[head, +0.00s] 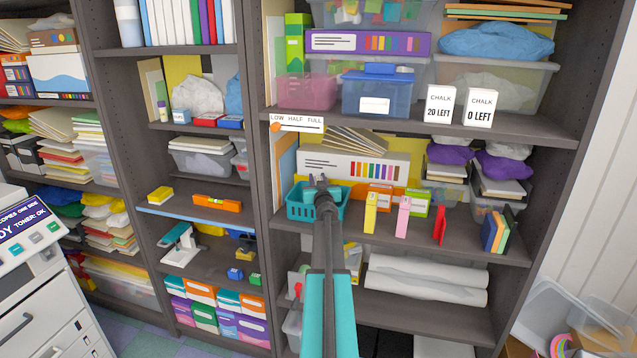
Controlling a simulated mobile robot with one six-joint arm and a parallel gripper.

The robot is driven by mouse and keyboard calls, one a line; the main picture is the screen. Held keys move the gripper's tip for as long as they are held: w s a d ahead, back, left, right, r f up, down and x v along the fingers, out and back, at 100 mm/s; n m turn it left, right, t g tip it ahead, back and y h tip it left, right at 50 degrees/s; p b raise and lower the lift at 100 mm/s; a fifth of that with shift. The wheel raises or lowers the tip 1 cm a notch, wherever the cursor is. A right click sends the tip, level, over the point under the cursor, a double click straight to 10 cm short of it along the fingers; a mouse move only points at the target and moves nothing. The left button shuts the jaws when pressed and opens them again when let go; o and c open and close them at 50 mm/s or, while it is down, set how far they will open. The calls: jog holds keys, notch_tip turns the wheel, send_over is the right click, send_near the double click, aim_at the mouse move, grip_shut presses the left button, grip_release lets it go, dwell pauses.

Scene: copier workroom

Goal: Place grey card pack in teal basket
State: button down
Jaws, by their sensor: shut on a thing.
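The teal basket (297,209) stands on the middle shelf of the right-hand bookcase, near its left end. My gripper (319,183) is at the basket, its dark fingertips showing over the basket's opening. My arm covers the basket's middle and right front. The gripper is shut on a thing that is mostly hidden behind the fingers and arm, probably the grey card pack. I cannot make out its shape, or whether it touches the basket's floor. No grey card pack shows clearly elsewhere.
Right of the basket stand a yellow pack (370,213), a pink pack (403,217) and a red one (440,226). A slider sign (297,123) marked low, half, full hangs on the shelf edge above. White rolls (427,285) lie below. Shelf front between packs is bare.

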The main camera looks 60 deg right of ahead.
jog(key=shift+f, duration=0.1)
jog(key=c, duration=1.4)
grip_release()
jog(key=shift+v, duration=6.05)
